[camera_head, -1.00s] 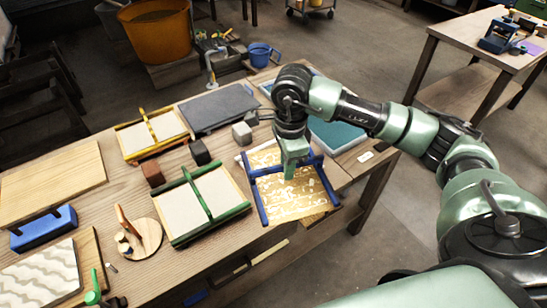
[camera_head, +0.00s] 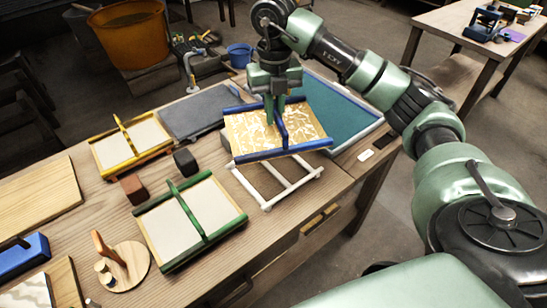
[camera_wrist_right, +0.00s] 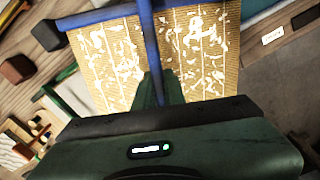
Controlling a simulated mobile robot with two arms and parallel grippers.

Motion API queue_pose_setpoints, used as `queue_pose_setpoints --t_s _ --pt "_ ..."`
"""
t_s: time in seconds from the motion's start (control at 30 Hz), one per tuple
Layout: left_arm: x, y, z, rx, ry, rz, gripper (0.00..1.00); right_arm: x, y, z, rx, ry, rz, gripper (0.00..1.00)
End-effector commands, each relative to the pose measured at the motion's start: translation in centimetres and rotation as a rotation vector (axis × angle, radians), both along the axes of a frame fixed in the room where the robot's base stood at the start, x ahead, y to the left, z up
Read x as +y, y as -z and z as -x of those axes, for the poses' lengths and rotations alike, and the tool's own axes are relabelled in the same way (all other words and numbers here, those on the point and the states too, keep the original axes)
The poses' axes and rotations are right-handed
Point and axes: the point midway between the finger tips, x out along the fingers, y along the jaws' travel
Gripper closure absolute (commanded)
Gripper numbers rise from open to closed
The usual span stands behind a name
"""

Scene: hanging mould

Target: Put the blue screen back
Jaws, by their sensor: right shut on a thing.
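The blue screen (camera_head: 305,127) has blue side bars, a blue middle bar and a tan mesh with white flecks. My right gripper (camera_head: 272,108) points down and is shut on its middle bar. The screen hangs tilted above a white open frame (camera_head: 266,202) on the table, apart from most of it; whether its far edge touches anything I cannot tell. In the right wrist view the screen (camera_wrist_right: 104,62) fills the upper middle, with the gripper's fingers (camera_wrist_right: 158,90) at its bar. My left gripper is not in view.
A green screen (camera_head: 163,215) and a yellow screen (camera_head: 113,152) lie on the table to the left. A grey slab (camera_head: 197,117) and a teal panel with a pale frame (camera_head: 335,112) lie behind. Dark and brown blocks (camera_head: 185,162) sit close by.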

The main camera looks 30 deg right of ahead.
Motion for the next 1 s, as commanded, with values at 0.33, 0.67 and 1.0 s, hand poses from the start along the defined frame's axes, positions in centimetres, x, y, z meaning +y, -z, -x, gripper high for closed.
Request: queue_pose_setpoints --t_s 0.33,0.67,1.0 --pt "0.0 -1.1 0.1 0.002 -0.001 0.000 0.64 0.0 8.4 0.1 0.001 -0.001 0.001 1.00" --pt "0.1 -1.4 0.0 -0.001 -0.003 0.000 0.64 0.0 11.4 0.1 0.001 -0.002 0.000 1.00" --pt "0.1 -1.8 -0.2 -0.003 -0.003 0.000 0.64 0.0 14.2 0.0 -0.003 -0.002 0.000 1.00"
